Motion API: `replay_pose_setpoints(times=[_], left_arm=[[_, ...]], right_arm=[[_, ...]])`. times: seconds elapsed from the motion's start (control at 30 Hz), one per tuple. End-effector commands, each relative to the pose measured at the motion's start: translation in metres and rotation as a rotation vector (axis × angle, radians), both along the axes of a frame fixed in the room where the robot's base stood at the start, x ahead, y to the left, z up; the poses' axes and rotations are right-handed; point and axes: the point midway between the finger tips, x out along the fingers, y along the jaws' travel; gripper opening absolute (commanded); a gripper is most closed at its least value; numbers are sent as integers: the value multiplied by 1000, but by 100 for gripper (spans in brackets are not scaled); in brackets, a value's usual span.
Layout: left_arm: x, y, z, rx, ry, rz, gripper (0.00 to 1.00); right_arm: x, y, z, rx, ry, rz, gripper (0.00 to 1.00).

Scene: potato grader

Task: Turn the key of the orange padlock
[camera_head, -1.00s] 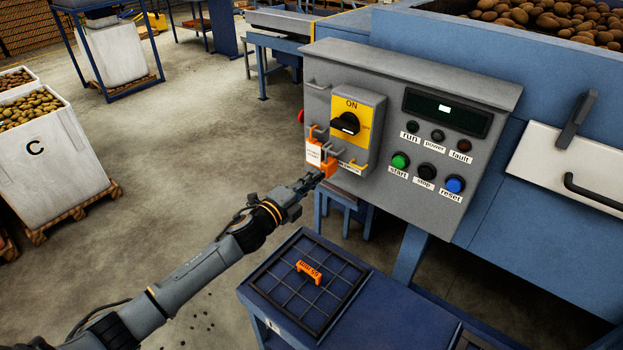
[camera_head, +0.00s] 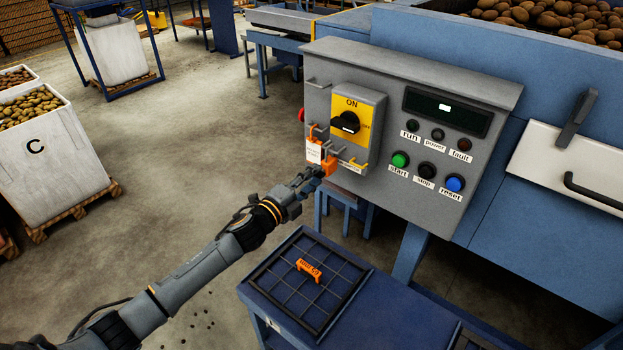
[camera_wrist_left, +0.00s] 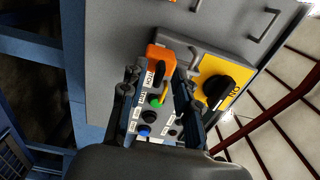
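The orange padlock (camera_head: 329,167) hangs at the lower left of the yellow ON/OFF switch (camera_head: 346,120) on the grey control panel. In the left wrist view the padlock (camera_wrist_left: 161,57) shows just beyond and between the fingertips. The key is not clearly visible. My right gripper is not in view.
A white tag (camera_head: 314,152) and an orange hasp (camera_head: 315,132) are beside the padlock. Start, stop and reset buttons (camera_head: 427,172) are to its right. Below is a blue table (camera_head: 375,310) with a gridded mat and an orange labelled piece (camera_head: 308,270).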

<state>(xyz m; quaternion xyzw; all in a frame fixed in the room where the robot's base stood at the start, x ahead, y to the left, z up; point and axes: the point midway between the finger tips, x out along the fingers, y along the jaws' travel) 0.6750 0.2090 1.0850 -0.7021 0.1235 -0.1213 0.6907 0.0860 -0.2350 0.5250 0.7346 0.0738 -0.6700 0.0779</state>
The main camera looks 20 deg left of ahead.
Motion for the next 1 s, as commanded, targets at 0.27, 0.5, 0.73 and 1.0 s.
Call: replay_pose_setpoints(times=[0.27, 0.5, 0.73, 1.0], left_arm=[[-9, 3, -1, 1, 2, 0, 31], [-49, 18, -3, 1, 4, -1, 31], [-88, 32, -2, 1, 3, 0, 31], [-111, 40, -1, 0, 1, 0, 31]], right_arm=[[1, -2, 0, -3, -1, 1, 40], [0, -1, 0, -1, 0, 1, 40], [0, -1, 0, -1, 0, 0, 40], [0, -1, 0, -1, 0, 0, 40]])
